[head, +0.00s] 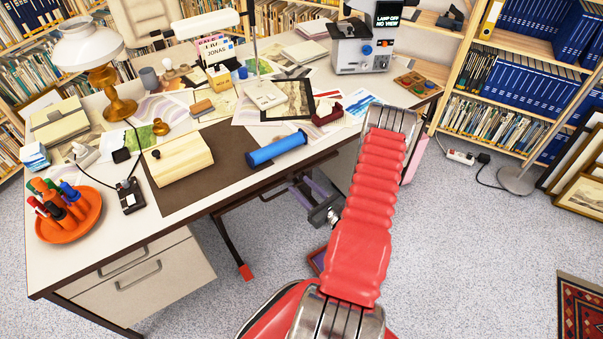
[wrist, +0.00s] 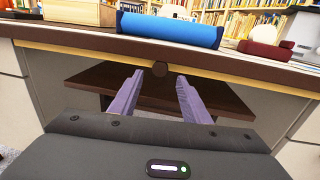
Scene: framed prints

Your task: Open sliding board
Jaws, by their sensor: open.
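A small round dark knob (wrist: 160,69) shows in the wrist view just under the desk's front edge. I take it as the pull of the sliding board, whose own outline I cannot make out against the desk front. My gripper (wrist: 160,76) is open, its two purple fingers pointing forward, one on each side of the knob in the picture. I cannot tell whether the fingers touch the knob. In the head view my gripper (head: 306,190) is low, at the desk's front edge, and the knob is not discernible there.
The desk (head: 238,200) overhangs my gripper. A blue cylinder (head: 277,149) and a wooden box (head: 178,158) lie on top near the front edge. A drawer unit (head: 150,285) stands at left. A brown panel (wrist: 90,74) shows below the edge. The floor at right is mostly clear.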

